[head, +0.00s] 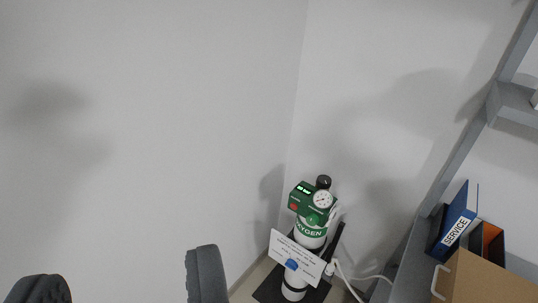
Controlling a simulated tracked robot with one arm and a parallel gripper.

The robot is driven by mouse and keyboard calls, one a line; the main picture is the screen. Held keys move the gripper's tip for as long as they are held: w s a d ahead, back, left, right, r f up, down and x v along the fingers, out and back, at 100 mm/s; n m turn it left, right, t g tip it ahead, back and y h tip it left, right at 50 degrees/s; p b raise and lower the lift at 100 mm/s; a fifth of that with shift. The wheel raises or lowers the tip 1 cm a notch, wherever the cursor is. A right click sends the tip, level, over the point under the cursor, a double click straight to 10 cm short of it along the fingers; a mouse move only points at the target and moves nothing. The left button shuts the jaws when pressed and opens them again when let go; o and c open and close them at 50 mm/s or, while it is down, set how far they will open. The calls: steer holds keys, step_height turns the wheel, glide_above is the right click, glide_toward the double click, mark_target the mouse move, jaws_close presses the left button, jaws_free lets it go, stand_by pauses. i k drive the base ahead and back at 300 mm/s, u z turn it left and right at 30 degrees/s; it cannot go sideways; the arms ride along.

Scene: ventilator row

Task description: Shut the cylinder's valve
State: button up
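The oxygen cylinder (309,243) stands in the room corner, white with a green shoulder reading "OXYGEN". On its top are a green box (304,197) with a small lit display and a red spot, a round white gauge (323,199), a black knob (323,182) and a green round part (313,219). I cannot tell for sure which part is the valve, or whether it is open. A white printed card (296,258) with a blue part (292,265) hangs across its front. My gripper (123,274) is open and empty at the lower left, left of the cylinder and apart from it.
The cylinder stands on a black stand (268,291). White tubing (348,283) runs right from it. A grey shelf unit (410,270) on the right holds a blue "SERVICE" binder (457,222) and a cardboard box (490,281). Bare walls fill the left and back.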

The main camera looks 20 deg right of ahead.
mark_target(323, 180)
steer(key=z, duration=0.1)
steer(key=i, duration=1.5)
steer(key=z, duration=0.55)
